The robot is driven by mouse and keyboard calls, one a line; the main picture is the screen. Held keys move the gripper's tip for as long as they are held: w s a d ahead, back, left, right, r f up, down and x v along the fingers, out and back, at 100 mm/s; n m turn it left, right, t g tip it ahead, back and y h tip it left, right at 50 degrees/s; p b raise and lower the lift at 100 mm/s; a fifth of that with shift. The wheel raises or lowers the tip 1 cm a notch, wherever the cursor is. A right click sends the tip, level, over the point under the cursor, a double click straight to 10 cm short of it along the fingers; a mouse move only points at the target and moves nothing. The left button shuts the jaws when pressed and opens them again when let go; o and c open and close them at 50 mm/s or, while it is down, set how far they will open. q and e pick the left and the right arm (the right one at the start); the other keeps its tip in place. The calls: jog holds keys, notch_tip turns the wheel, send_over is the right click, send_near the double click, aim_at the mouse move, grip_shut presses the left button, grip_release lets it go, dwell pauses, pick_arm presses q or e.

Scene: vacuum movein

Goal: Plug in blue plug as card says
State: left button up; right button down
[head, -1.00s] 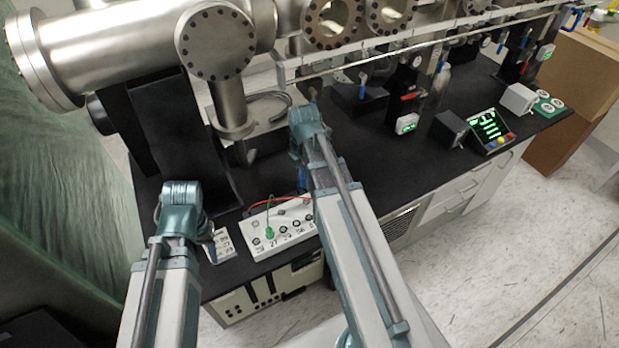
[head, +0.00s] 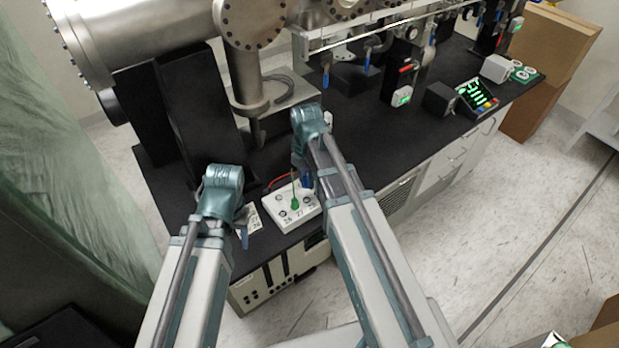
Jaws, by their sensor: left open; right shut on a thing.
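A white socket panel (head: 271,206) with numbered round sockets sits on the black bench near its front edge. A green plug (head: 295,204) stands in the socket above the number 27. The blue plug (head: 306,183) shows as a small patch of blue under my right wrist, over the panel's right part. My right gripper (head: 304,176) is shut on it; its fingers are mostly hidden. My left gripper (head: 242,230) is open beside the white number card (head: 253,218), left of the panel. I cannot tell whether it touches the card. My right arm hides the panel's right end.
A red cable (head: 277,181) runs behind the panel. Large steel pipework (head: 150,35) and a black support (head: 165,110) stand behind. A keypad with a green-lit display (head: 477,95) sits at the bench's right. The black bench top (head: 370,140) right of my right arm is clear.

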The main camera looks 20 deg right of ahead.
pick_arm(q)
jog(key=shift+f+b, duration=2.55)
pick_arm(e)
jog(key=shift+f, duration=2.55)
pick_arm(q)
jog(key=shift+f+b, duration=1.1)
jog(key=shift+f, duration=0.05)
pick_arm(e)
jog(key=shift+f, duration=1.15)
jog(key=c, duration=0.5)
grip_release()
jog(key=shift+r, duration=0.1)
pick_arm(q)
jog(key=shift+r, duration=0.15)
pick_arm(e)
jog(key=shift+r, duration=0.1)
notch_tip(320, 180, up, 14)
jog(key=p, duration=1.4)
pick_arm(q)
notch_tip(320, 180, up, 14)
jog(key=shift+f, duration=0.2)
pick_arm(e)
jog(key=shift+f, duration=0.2)
